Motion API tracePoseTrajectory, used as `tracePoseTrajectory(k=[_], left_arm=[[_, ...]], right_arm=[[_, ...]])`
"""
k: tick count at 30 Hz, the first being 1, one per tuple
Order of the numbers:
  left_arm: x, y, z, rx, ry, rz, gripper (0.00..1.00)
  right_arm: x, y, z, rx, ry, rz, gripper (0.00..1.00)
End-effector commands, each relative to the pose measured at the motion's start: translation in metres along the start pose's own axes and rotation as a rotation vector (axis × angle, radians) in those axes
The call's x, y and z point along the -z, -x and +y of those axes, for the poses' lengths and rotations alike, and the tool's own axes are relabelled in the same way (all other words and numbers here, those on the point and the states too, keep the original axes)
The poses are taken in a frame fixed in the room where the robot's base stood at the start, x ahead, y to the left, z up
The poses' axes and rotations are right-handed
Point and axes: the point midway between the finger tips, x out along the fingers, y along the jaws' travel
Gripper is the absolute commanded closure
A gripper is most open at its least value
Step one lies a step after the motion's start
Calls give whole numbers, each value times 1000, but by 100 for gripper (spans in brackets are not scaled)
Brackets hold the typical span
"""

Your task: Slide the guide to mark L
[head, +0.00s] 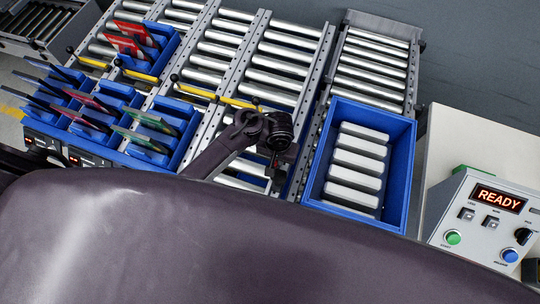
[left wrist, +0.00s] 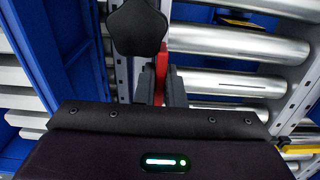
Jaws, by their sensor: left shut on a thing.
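My left gripper (head: 274,172) is over the roller lane left of the blue bin, partly hidden by my own arm. In the left wrist view its two dark fingers (left wrist: 162,88) are shut on a narrow red piece (left wrist: 162,62). The red piece stands upright beside the rollers, along the metal side rail (left wrist: 122,72). I cannot tell for sure whether it is part of the guide. A black rounded shape (left wrist: 138,27) is just beyond the fingers. No mark L can be made out. My right gripper is not in view.
A blue bin (head: 312,188) holds several white packages. Blue racks (head: 188,107) with thin panels stand on the left, with yellow bars (head: 240,103) across the lanes. A control panel (head: 480,228) reading READY is at the right. The back rollers (head: 372,68) are bare.

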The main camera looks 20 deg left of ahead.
Motion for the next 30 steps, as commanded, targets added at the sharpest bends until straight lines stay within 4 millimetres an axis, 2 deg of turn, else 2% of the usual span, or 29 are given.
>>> tracePoseTrajectory(k=[7,8,12,23,30], left_arm=[[0,0,3,-6,-1,1,100],[0,0,3,-6,-1,1,87],[0,0,2,-5,-1,1,69],[0,5,3,-7,0,1,69],[0,43,5,-11,2,4,69]], right_arm=[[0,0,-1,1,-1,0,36],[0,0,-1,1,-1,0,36],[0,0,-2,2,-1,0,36],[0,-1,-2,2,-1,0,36],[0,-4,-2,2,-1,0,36]])
